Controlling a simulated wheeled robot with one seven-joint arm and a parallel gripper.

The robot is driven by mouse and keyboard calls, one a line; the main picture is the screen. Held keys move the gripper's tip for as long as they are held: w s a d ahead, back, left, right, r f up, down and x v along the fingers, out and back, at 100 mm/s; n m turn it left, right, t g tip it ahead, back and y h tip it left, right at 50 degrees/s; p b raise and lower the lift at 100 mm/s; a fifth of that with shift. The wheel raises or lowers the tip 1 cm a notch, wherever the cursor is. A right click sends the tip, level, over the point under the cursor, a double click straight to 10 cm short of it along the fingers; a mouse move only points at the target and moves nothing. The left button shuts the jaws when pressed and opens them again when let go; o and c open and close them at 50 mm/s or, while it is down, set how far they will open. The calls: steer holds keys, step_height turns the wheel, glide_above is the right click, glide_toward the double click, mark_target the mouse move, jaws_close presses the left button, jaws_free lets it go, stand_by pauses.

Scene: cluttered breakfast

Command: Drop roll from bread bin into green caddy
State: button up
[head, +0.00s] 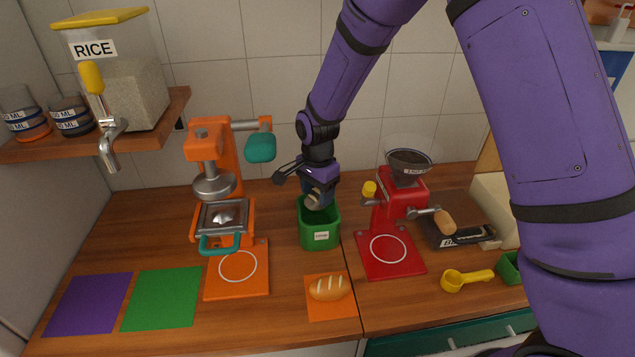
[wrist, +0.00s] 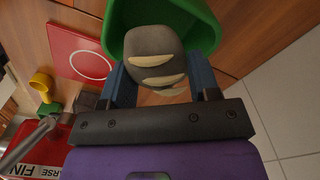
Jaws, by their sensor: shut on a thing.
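The green caddy (head: 320,238) stands upright on the counter in the middle of the head view, with a small white label on its front. My gripper (head: 316,196) points down at the caddy's open top. In the wrist view, my gripper (wrist: 160,78) is shut on a dark brown-grey roll (wrist: 156,48) with pale slashes. The roll sits between the two blue fingers, in front of the green caddy's opening (wrist: 118,28). In the head view the roll (head: 313,203) is mostly hidden by my gripper. I cannot pick out the bread bin.
A golden slashed loaf (head: 330,288) lies on an orange mat in front of the caddy. An orange press (head: 222,190) stands left, a red grinder (head: 400,200) right. A yellow scoop (head: 466,280) lies at the right. Purple and green mats (head: 162,298) lie bare at the left.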

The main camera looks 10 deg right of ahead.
steer(key=shift+f, duration=3.95)
steer(key=shift+f, duration=0.55)
steer(key=o, duration=1)
steer(key=shift+r, duration=0.1)
steer(key=shift+w+r, duration=0.15)
steer(key=shift+r, duration=0.15)
step_height(320, 180, up, 10)
steer(key=shift+s, duration=0.25)
